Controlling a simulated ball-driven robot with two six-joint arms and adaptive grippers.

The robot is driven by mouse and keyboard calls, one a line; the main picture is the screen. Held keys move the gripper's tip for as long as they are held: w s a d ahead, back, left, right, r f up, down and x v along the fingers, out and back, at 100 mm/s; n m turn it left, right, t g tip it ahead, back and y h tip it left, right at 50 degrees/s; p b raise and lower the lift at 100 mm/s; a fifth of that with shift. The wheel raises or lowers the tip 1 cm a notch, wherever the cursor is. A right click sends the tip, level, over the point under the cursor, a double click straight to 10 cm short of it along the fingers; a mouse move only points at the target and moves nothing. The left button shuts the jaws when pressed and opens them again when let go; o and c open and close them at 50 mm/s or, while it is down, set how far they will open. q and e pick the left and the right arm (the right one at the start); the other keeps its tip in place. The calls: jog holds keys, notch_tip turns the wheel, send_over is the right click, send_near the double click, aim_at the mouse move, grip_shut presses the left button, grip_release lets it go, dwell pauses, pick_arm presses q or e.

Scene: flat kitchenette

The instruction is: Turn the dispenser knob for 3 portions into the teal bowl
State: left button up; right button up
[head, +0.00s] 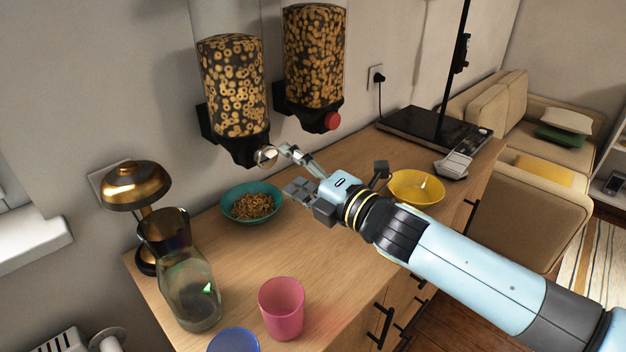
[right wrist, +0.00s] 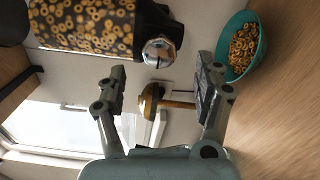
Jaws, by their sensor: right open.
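Two cereal dispensers hang on the wall. The left dispenser (head: 232,90) holds ring cereal and has a silvery knob (head: 266,156) at its base. The knob also shows in the right wrist view (right wrist: 159,51), ahead of the fingers and a little above the space between them. The teal bowl (head: 226,205) stands on the counter below that dispenser with ring cereal (head: 254,206) in it. My right gripper (head: 291,168) is open and empty, close to the knob; I cannot tell whether it touches. My left gripper is not in view.
The right dispenser (head: 313,60) has a red knob (head: 332,121). A yellow bowl (head: 416,187) stands right of my gripper. A brass lamp (head: 136,188), glass jug (head: 188,285), pink cup (head: 282,308) and blue cup (head: 234,341) stand at the left and front.

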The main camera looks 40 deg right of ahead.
jog(key=s, duration=0.5)
jog(key=shift+s+d, duration=0.15)
jog(key=shift+d, duration=0.2)
